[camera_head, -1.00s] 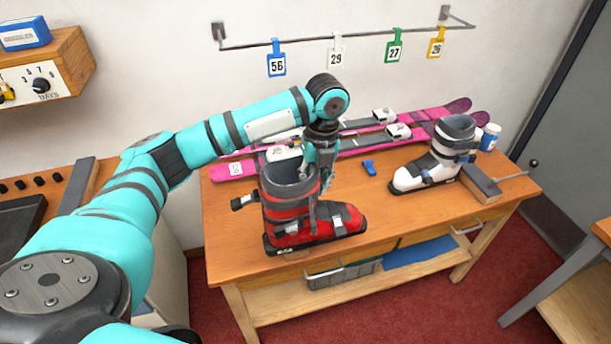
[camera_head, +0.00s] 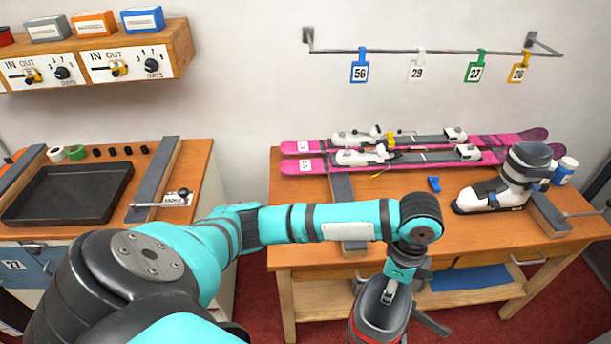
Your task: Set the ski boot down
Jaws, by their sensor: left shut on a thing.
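The red and grey ski boot (camera_head: 372,322) is at the bottom of the head view, in front of the wooden bench (camera_head: 300,255). Its lower part is cut off by the picture edge. My left gripper (camera_head: 392,290) is shut on the boot's upper cuff and holds it off the bench top; the fingertips are partly hidden. A white ski boot (camera_head: 500,185) stands upright at the right of the bench. My right gripper is not in view.
Pink skis (camera_head: 310,165) lie along the bench's back, with a small blue piece (camera_head: 434,184) in front. A blue-and-white jar (camera_head: 565,170) stands at right. A black tray (camera_head: 70,192) lies on the left counter. The bench's front middle looks clear.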

